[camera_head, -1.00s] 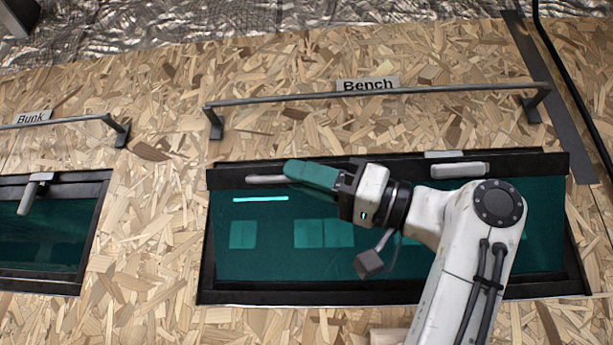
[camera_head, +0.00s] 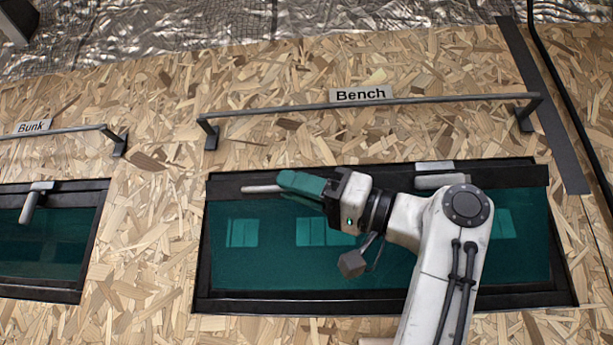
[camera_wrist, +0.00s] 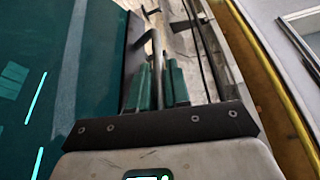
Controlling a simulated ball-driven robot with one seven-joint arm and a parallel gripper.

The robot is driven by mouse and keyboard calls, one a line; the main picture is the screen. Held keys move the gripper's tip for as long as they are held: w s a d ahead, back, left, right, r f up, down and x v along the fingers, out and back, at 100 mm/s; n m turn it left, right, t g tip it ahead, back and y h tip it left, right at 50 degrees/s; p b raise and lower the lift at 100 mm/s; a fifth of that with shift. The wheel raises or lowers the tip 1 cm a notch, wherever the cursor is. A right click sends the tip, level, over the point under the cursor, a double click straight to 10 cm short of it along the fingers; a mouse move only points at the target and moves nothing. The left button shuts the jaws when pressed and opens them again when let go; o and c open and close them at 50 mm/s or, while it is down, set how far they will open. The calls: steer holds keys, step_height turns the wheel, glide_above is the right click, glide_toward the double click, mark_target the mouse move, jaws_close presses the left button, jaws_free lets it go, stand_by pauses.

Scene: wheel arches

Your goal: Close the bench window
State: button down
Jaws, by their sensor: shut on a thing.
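The bench window (camera_head: 290,265) is a teal pane in a black frame under the "Bench" label (camera_head: 361,94). Its black top edge overlaps the frame at the upper right; how far it stands out is hard to tell. My gripper (camera_head: 290,184) is at the upper left of the pane, its green fingers shut on the left pale handle (camera_head: 260,188). The wrist view shows the fingers (camera_wrist: 157,88) on both sides of the handle bar (camera_wrist: 157,70). The right handle (camera_head: 442,181) is free, partly behind my arm.
A grey rail (camera_head: 260,111) runs across the wall above the window. The bunk window (camera_head: 50,245), with a handle hanging down, is at the left. A dark strip (camera_head: 550,110) and a black cable (camera_head: 575,105) run down the wall at the right.

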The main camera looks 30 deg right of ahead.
mark_target(308, 219)
steer(key=w+r+m, duration=0.1)
steer(key=w+d+m+h+p, duration=0.1)
steer(key=w+d+r+m+t+p, duration=0.1)
steer(key=m, duration=0.1)
steer(key=shift+w+d+r+h, duration=0.2)
steer(key=shift+r+h, duration=0.1)
steer(key=shift+h, duration=0.1)
steer(key=shift+w+d+r+m+t+h+p, duration=0.25)
steer(key=shift+w+d+m+p, duration=0.15)
steer(key=shift+w+m+p, duration=0.15)
steer(key=shift+w+d+r+m+t+h+p, duration=0.15)
steer(key=shift+w+d+m+h+p, duration=0.2)
steer(key=shift+m, duration=0.3)
steer(key=c, duration=1.3)
jaws_free()
steer(key=shift+w+d+f, duration=0.1)
steer(key=shift+w+d, duration=0.05)
steer(key=shift+w, duration=0.05)
steer(key=shift+o, duration=0.7)
steer(key=shift+s+f, duration=0.1)
steer(key=shift+s+d+f, duration=0.15)
steer(key=shift+s, duration=0.05)
steer(key=b+v, duration=0.4)
steer(key=v, duration=0.6)
